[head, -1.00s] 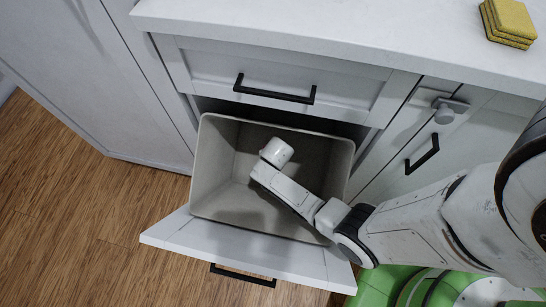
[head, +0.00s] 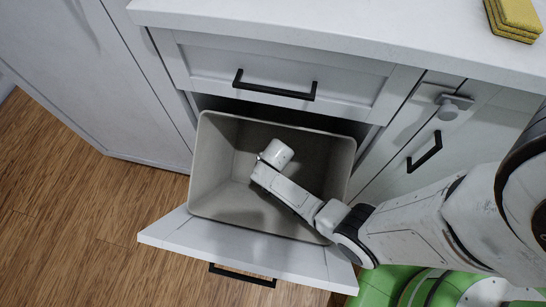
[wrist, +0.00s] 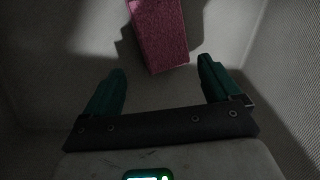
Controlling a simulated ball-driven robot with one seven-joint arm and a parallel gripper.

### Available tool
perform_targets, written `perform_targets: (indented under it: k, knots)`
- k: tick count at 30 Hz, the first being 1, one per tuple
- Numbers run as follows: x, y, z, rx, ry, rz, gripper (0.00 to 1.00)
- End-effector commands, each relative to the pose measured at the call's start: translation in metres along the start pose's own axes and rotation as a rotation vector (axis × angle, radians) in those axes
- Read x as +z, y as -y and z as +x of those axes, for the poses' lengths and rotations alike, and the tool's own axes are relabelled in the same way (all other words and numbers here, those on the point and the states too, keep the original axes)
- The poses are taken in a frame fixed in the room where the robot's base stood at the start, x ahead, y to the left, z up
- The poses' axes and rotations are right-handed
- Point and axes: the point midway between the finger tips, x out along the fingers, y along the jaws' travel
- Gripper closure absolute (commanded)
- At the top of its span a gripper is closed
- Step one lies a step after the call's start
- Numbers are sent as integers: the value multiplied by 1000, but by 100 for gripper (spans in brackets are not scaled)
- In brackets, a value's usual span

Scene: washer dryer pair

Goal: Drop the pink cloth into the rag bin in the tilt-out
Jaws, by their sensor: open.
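The pink cloth (wrist: 160,35) lies inside the bin, past my fingertips in the wrist view. It looks like a folded rectangle, and its far end is cut off by the top edge of that view. My gripper (wrist: 160,85) is open, its two green fingers apart with nothing between them. The grey rag bin (head: 223,160) stands in the tilted-out front panel, and my wrist reaches down into it. In the head view my arm hides part of the bin's inside, and neither the cloth nor my fingers show there.
The tilt-out panel (head: 205,240) leans outward with a black handle (head: 243,275). A closed drawer (head: 225,72) and the white countertop (head: 330,25) are above the bin. Yellow sponges (head: 514,18) lie on the counter at right. A cabinet door with a black handle (head: 424,151) is at right.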

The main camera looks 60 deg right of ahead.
Motion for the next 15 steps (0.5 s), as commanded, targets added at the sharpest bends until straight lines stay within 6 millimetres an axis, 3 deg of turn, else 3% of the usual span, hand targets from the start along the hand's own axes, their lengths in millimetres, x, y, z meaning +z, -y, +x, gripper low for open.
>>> perform_targets:
  k: [5,15]
  knots:
    - [-3,0,-7,0,0,0,10]
    - [-3,0,-76,-1,0,0,10]
